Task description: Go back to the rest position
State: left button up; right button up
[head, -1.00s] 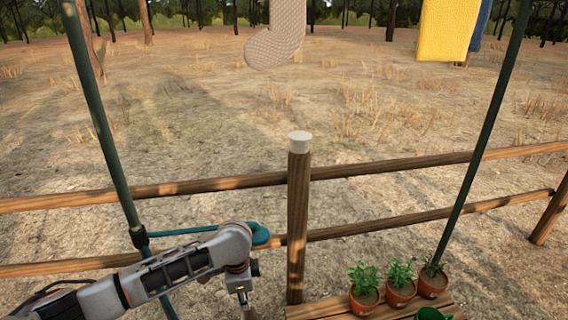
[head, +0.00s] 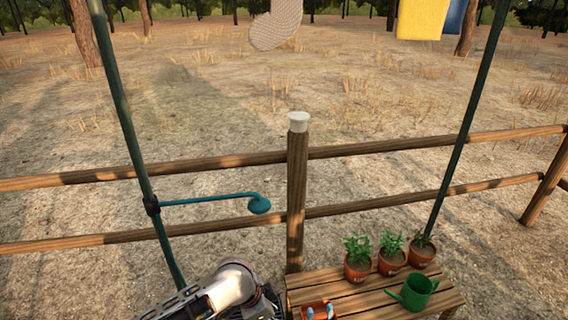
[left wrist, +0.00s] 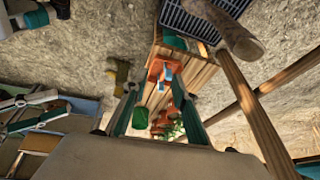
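My left arm shows at the bottom of the head view, bent low just left of the wooden bench (head: 370,286); its gripper is hidden there. In the left wrist view my left gripper (left wrist: 154,88) shows two dark teal fingers set well apart, with nothing held between them. Beyond the fingers lie the bench and an orange-red tray (left wrist: 166,68) with blue-handled items.
A green watering can (head: 415,291) and several potted plants (head: 391,255) stand on the bench. A wooden post (head: 297,195) and rail fence stand behind. Green poles rise at both sides; a teal shower head (head: 259,204) reaches out from the left pole.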

pick_arm(q)
jog(key=s+d+f+n+t+h, duration=0.1)
jog(key=s+f+n+t+h, duration=0.2)
jog(key=s+f+n, duration=0.3)
jog(key=s+a+n+t+y+b, duration=0.1)
jog(key=s+a+n+t+y, duration=0.1)
jog(key=s+a, duration=0.4)
jog(key=s+a+n+t+y+b, duration=0.1)
jog(key=s+a, duration=0.5)
jog(key=a, duration=0.6)
jog(key=shift+s+a+n+t+y, duration=0.2)
jog(key=shift+n+t+y, duration=0.3)
jog(key=shift+t, duration=0.6)
pick_arm(e)
jog(key=f, duration=0.1)
jog(key=s+f, duration=0.1)
jog(key=f, duration=0.1)
jog(key=shift+s+f, duration=0.15)
